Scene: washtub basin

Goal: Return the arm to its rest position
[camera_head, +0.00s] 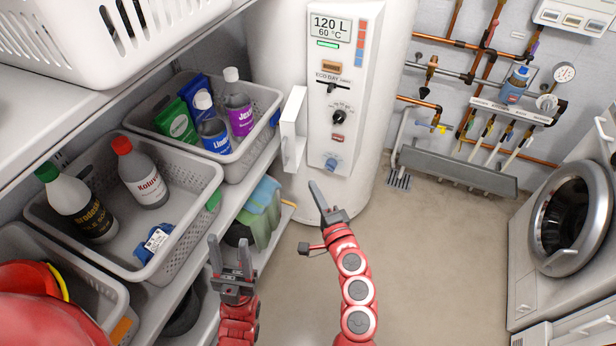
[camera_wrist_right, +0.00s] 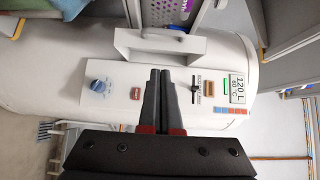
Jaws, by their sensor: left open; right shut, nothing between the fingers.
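My right gripper (camera_head: 318,200) is shut and empty. It is raised in front of the lower part of the white water heater (camera_head: 388,80), below its control panel (camera_head: 342,130). In the right wrist view its two fingers (camera_wrist_right: 162,85) meet at the tips, with nothing between them, and the panel lies beyond. My left gripper (camera_head: 230,252) is open and empty, fingers pointing up, beside the shelf edge at the lower left. The panel has a display reading 120 L and 60 °C, a slider, a black knob and a blue knob (camera_head: 331,164). A white flap (camera_head: 293,130) stands out from the panel's left side.
Grey baskets (camera_head: 205,235) with bottles stand on the shelf to the left. A green cloth (camera_head: 262,212) hangs at the shelf edge. A washing machine (camera_head: 530,270) stands at the right. Pipes and a rack of brushes (camera_head: 510,110) are on the back wall. The floor (camera_head: 445,260) between is clear.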

